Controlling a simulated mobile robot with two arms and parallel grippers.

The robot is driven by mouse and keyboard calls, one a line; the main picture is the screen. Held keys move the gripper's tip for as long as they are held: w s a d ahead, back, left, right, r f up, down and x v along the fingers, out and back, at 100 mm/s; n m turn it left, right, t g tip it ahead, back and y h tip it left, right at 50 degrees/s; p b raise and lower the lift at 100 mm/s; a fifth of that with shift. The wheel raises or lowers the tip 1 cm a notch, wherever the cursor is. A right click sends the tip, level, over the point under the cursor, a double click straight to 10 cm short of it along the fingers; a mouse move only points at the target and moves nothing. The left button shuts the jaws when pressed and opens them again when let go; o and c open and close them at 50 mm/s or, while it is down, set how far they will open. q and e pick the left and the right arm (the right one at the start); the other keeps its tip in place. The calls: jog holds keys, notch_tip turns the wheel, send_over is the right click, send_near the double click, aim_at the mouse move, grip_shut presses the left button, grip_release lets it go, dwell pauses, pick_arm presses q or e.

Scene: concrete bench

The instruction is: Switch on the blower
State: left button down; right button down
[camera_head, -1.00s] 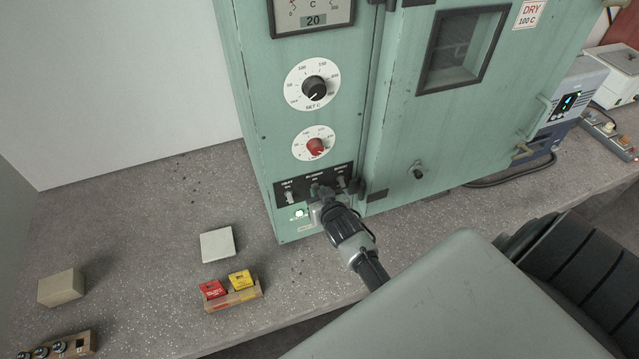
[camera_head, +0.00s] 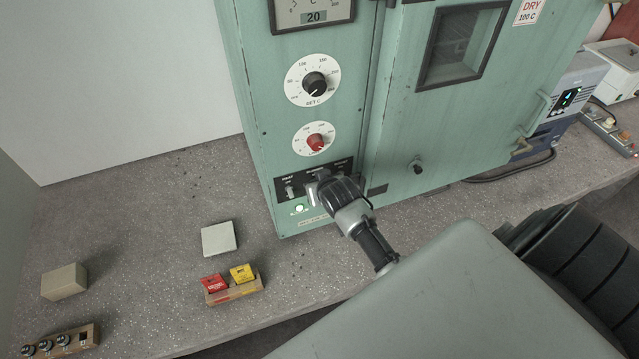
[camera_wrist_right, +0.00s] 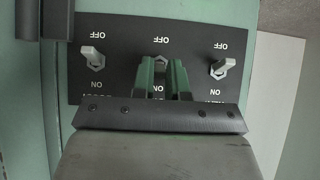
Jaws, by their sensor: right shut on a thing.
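The green oven's black switch panel (camera_head: 283,187) has three toggle switches. The blower switch is the middle one; in the right wrist view, which is upside down, its mount (camera_wrist_right: 160,60) shows between my green fingers. My right gripper (camera_wrist_right: 162,76) is shut on this switch, and it also shows at the panel in the head view (camera_head: 318,190). The fingers hide most of the lever, so I cannot tell its position. The heat switch (camera_wrist_right: 224,67) and the other outer switch (camera_wrist_right: 92,55) have levers tilted toward OFF. My left gripper is not in view.
Above the panel are a red-knob dial (camera_head: 315,140) and a black-knob dial (camera_head: 315,83). A green lamp (camera_head: 299,208) glows below the panel. A tray with red and yellow boxes (camera_head: 233,294) and a pale block (camera_head: 218,238) stand on the bench. The oven door (camera_head: 440,130) is closed.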

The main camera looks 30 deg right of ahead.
jog(key=c, duration=1.1)
grip_release()
jog(key=shift+c, duration=0.2)
jog(key=b+v, duration=0.2)
jog(key=v, duration=0.8)
jog(key=shift+s+r, duration=0.25)
jog(key=shift+s, duration=0.05)
jog(key=shift+a, duration=0.1)
